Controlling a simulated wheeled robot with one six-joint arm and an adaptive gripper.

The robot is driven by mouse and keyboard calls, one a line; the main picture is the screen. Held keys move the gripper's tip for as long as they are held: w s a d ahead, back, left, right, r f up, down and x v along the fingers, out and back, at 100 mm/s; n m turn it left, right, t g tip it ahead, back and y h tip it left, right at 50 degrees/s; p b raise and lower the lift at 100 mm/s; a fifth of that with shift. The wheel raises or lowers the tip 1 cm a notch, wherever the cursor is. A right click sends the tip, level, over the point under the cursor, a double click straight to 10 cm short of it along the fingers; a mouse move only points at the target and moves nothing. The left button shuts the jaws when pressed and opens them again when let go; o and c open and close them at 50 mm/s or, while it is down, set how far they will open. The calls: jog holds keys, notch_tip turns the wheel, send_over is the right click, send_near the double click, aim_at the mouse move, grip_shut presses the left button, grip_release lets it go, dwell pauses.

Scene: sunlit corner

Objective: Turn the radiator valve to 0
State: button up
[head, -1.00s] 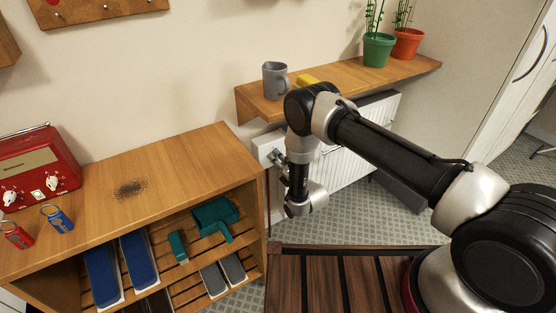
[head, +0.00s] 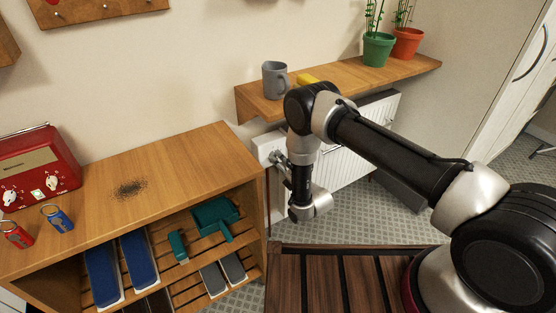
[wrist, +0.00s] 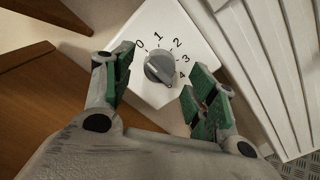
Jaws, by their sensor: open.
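I cannot make out a pointer mark. My gripper (wrist: 160,80) is open, with green-padded fingers on the left and right of the knob and gaps on both sides. In the head view my wrist partly hides the valve area, beside the white radiator (head: 344,168).
A wooden cabinet (head: 180,160) stands close on the left, with a red radio (head: 38,165) on top. A wooden shelf (head: 345,82) above the radiator holds a grey mug (head: 275,80) and potted plants. Radiator fins (wrist: 262,60) rise close on the right.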

jog(key=v, duration=0.9)
jog(key=shift+s+d, duration=0.25)
jog(key=shift+s, duration=0.05)
